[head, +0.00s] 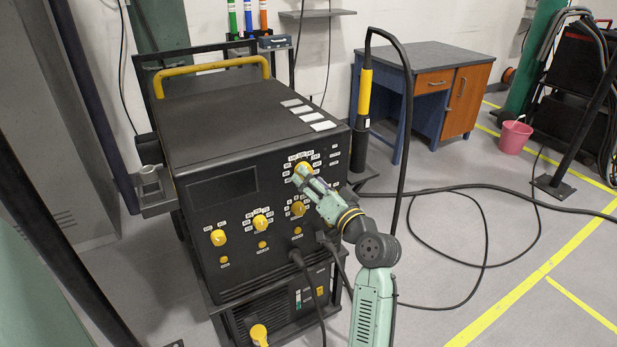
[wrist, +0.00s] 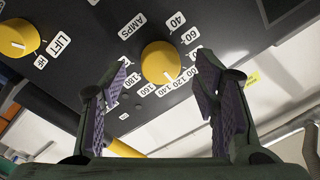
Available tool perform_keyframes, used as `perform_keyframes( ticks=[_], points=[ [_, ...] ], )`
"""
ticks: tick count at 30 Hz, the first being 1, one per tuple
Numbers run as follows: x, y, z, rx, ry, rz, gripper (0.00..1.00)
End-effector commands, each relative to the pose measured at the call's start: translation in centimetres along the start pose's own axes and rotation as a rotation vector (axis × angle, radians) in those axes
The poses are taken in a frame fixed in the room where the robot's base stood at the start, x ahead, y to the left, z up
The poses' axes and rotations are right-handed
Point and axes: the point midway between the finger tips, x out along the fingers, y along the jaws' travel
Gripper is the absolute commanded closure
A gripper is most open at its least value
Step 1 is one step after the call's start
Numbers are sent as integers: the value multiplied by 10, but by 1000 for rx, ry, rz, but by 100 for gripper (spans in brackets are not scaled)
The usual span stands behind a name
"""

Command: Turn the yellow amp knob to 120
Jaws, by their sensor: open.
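The yellow amp knob (wrist: 160,62) is on the black panel, under the "AMPS" label, with a ring of white number tags around it. Its white pointer mark faces the lower right in the wrist view, toward the tags near 100 and 120; I cannot tell exactly which. In the head view the knob (head: 301,167) is at the panel's upper right, partly hidden by my gripper (head: 310,179). My gripper (wrist: 163,74) is open and empty, one finger on each side of the knob in the picture. I see no contact with it.
The black welding machine (head: 225,115) has other yellow knobs, including one (wrist: 18,37) marked "LIFT". Below my gripper, a black cable plug (head: 297,256) sticks out of the panel. A torch with a yellow handle (head: 365,92) stands right of the machine. Cables lie on the floor.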

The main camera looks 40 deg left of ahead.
Motion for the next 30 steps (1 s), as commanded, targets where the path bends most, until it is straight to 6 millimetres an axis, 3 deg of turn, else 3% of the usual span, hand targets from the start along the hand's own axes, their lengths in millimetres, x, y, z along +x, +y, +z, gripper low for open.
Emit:
perform_keyframes(
  ticks=[6, 13, 18, 30],
  points=[
    [-49, 1, 0, 2, 3, 3, 45],
    [-86, 1, 0, 1, 2, 2, 45],
    [-97, 0, 0, 1, 0, 1, 45],
    [-98, 0, 0, 1, 0, 0, 45]
  ],
)
